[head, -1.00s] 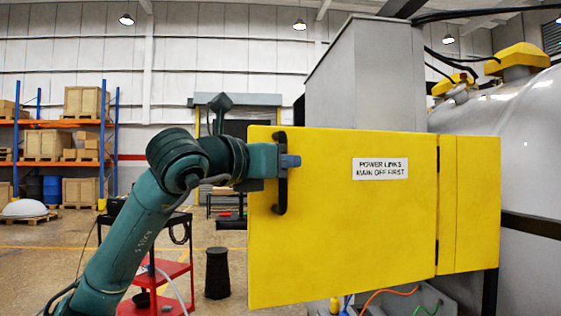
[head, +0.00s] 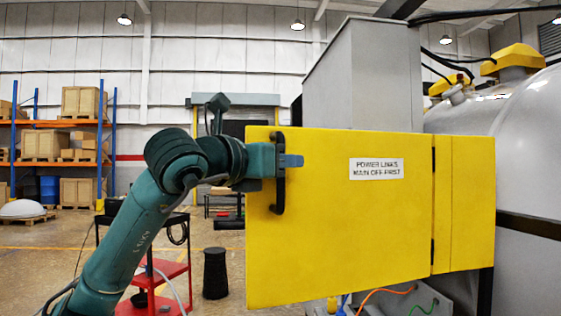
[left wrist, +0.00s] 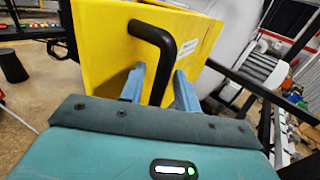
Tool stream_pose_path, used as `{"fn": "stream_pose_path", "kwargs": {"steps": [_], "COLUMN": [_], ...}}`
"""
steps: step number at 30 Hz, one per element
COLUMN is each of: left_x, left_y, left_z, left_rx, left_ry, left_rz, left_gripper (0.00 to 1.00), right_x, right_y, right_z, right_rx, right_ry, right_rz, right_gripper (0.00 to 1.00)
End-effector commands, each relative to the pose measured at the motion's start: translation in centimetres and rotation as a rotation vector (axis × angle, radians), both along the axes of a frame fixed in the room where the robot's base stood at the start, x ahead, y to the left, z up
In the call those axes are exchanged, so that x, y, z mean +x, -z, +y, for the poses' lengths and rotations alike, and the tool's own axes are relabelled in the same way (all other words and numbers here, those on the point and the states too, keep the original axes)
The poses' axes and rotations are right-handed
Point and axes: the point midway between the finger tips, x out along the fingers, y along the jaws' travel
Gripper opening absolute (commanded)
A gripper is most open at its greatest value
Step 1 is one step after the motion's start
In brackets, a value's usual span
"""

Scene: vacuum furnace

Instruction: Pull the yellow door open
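The yellow door (head: 345,220) fills the middle of the head view. It stands swung out from its hinge side at the right and bears a label, "POWER LINKS MAIN OFF FIRST". Its black bar handle (head: 279,195) is near the left edge; it also shows in the left wrist view (left wrist: 152,36). My left gripper (head: 290,161) reaches in from the left at the handle. In the left wrist view its two blue-grey fingers (left wrist: 160,82) stand on either side of the handle, with yellow showing between fingers and bar. My right gripper is not in view.
A grey tank (head: 530,150) and grey cabinet (head: 365,80) stand behind the door. Orange and green cables show below it. A red cart (head: 165,272) and black bin (head: 215,272) stand at the left. Shelving is far left.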

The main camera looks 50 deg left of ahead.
Motion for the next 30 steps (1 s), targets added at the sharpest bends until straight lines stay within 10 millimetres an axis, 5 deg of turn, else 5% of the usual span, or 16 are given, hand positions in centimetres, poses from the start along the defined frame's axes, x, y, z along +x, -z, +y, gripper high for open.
{"fn": "stream_pose_path", "kwargs": {"steps": [8,21,30], "left_x": [-2.1,-11.2,-13.1], "left_y": [0.2,0.1,0.0], "left_z": [-0.2,-1.4,-1.7], "left_rx": [0.002,0.001,0.0], "left_ry": [-0.003,-0.003,-0.001], "left_rz": [-0.004,-0.003,0.0], "left_gripper": [0.32,0.32,0.32], "right_x": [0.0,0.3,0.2], "right_y": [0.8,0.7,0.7], "right_z": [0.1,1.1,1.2], "right_rx": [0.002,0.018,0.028], "right_ry": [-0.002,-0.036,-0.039], "right_rz": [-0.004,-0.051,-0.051], "right_gripper": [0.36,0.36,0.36]}}
